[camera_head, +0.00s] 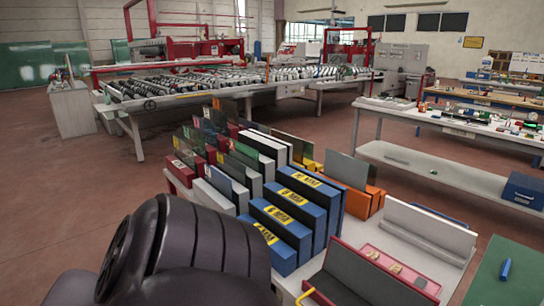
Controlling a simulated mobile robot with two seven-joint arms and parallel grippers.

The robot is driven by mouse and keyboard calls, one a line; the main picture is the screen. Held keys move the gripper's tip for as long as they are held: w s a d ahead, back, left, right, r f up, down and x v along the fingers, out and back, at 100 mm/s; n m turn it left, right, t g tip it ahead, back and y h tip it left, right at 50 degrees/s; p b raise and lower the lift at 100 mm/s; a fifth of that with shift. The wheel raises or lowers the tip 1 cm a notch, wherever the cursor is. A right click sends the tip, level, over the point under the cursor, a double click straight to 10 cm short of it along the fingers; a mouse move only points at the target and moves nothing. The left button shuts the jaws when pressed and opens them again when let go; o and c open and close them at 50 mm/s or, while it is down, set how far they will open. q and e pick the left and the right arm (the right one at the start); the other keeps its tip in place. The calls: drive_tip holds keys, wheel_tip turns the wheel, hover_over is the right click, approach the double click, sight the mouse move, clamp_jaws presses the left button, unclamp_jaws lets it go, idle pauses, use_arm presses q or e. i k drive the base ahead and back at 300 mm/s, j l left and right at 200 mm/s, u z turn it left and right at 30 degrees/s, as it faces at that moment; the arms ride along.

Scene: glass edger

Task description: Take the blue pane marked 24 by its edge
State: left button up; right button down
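Several blue blocks with yellow labels stand in a stepped row on the near table. They include a rear one (328,192), a middle one (300,215) and the front one (284,258). The labels appear to carry a number and MM, but they are too small and skewed for me to tell which reads 24. No separate thin blue pane is distinguishable. A dark, rounded link of my own arm fills the lower left and hides the table's near left part. Neither gripper shows, and nothing is seen touching the blue blocks.
White, red, green and dark panels (240,165) stand close beside the blue blocks on the left. An orange holder (357,200) with a grey pane is behind right. A white angled piece (430,228) and red tray (400,270) lie right. A roller conveyor (200,85) stands behind.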

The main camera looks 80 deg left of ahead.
sight(222, 185)
drive_tip(key=k+j, duration=0.15)
drive_tip(key=k, duration=0.25)
drive_tip(key=k+j, duration=0.1)
drive_tip(key=k, duration=0.3)
drive_tip(key=k+u, duration=0.2)
drive_tip(key=u, duration=2.3)
